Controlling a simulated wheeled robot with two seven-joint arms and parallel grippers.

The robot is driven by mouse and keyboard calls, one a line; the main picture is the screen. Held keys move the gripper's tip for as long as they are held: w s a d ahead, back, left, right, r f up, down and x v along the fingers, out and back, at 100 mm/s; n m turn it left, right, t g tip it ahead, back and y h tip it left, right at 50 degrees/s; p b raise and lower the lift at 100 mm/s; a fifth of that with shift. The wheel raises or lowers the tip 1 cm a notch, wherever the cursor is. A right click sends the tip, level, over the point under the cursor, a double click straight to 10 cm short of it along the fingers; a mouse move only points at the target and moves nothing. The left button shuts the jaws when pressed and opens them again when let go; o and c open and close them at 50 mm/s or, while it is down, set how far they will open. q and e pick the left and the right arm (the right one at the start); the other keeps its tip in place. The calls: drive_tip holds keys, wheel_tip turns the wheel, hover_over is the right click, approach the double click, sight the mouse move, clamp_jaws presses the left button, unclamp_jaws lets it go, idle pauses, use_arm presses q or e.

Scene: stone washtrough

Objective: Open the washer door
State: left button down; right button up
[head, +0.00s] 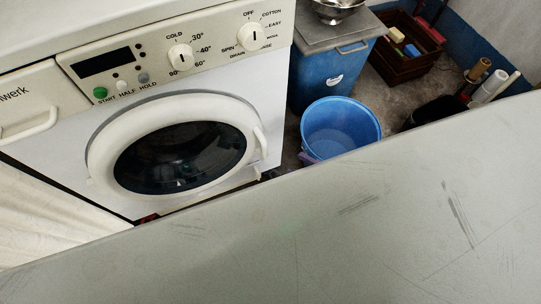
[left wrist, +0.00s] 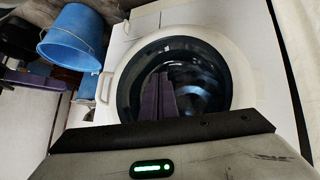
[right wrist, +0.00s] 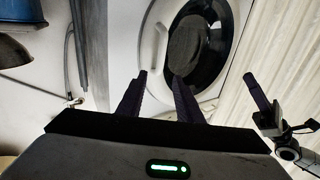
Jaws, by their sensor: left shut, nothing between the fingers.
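The white washer (head: 60,165) stands at the left in the head view, its round door (head: 182,157) with dark glass looking closed. The white door handle (head: 260,142) is on the door's right side. It also shows in the left wrist view (left wrist: 105,86) and the right wrist view (right wrist: 155,47). My right gripper (right wrist: 160,76) is open and empty, its tips pointing toward the handle, apparently short of it. In the head view only a purple bit of it (head: 308,158) shows. My left gripper (left wrist: 158,82) is shut and empty before the door glass.
A blue bucket (head: 341,128) stands right of the washer, with a blue cabinet (head: 325,72) behind it. A wooden crate (head: 402,62) is farther back. A pale curtain (head: 45,215) hangs at the left. A large grey scratched surface hides the foreground.

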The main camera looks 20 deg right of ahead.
drive_tip(key=b+x, duration=0.1)
drive_tip(key=x, duration=0.9)
drive_tip(key=shift+b, duration=0.35)
drive_tip(key=shift+a+r, duration=0.1)
drive_tip(key=shift+r, duration=0.05)
clamp_jaws()
